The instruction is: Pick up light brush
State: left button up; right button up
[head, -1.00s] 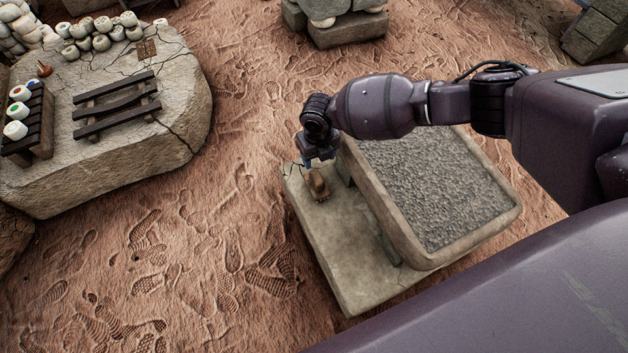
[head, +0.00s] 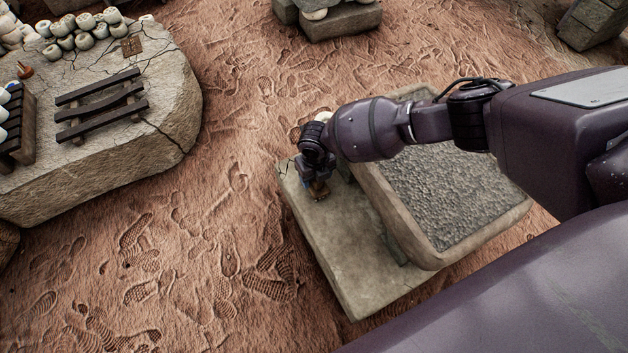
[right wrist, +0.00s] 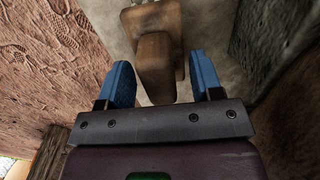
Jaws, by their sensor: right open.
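The light brush (head: 318,191) is a small brown wooden block-like piece on the bare left part of the stone slab (head: 350,270). In the right wrist view the brush (right wrist: 156,62) lies ahead, with its near end between the blue fingers. My right gripper (head: 315,180) is just above and at the brush in the head view, partly covering it. In the right wrist view my right gripper (right wrist: 165,84) is open, with visible gaps between each finger and the brush. My left gripper is not in view.
A raised stone trough of grey gravel (head: 450,185) stands on the slab, close to the right of my right gripper. A large rock table (head: 150,150) with a dark wooden rack (head: 103,108) and pale pots is at the upper left. Footprinted sand lies between.

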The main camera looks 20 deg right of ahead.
jog(key=shift+r, duration=0.1)
jog(key=shift+c, duration=1)
jog(key=c, duration=0.7)
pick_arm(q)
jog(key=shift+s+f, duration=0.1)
pick_arm(e)
jog(key=shift+c, duration=0.8)
jog(key=shift+r, duration=0.1)
jog(key=shift+w+r, duration=0.1)
jog(key=shift+r, duration=0.2)
jog(key=r+p, duration=0.1)
jog(key=r, duration=0.1)
jog(key=r+p, duration=0.1)
jog(key=r, duration=0.2)
jog(key=r+p, duration=0.1)
jog(key=r, duration=0.1)
jog(key=shift+w+r, duration=0.25)
jog(key=shift+r, duration=0.15)
pick_arm(q)
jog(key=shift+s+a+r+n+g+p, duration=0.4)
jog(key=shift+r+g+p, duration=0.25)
jog(key=shift+p, duration=0.95)
pick_arm(e)
notch_tip(320, 180, up, 11)
jog(key=shift+s+r, duration=0.2)
jog(key=shift+s, duration=0.1)
